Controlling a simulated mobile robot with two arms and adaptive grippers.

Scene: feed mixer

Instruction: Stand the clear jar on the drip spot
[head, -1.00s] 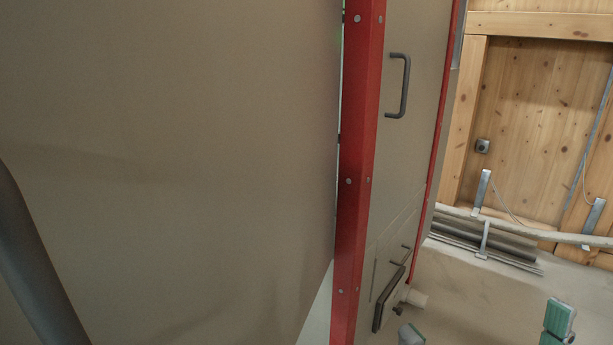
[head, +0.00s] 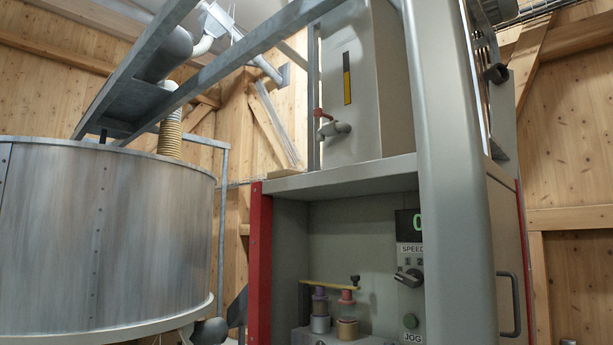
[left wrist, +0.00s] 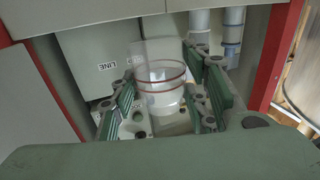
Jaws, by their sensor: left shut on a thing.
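The clear jar (left wrist: 160,72) shows in the left wrist view as a see-through cylinder with two reddish rings and a whitish lower part. My left gripper (left wrist: 163,98) is shut on it, with green finger pads on either side of the jar. Whether anything is under the jar cannot be told. I cannot make out the drip spot in either view. Neither gripper shows in the head view, and my right gripper is in no current frame.
In the head view, a recess (head: 350,235) in the grey machine holds capped pots and a control panel (head: 409,275) with a knob. A valve (head: 333,128) is above its shelf. A metal drum (head: 110,230) stands left. The wrist view shows a grey box (left wrist: 105,62) marked LINE.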

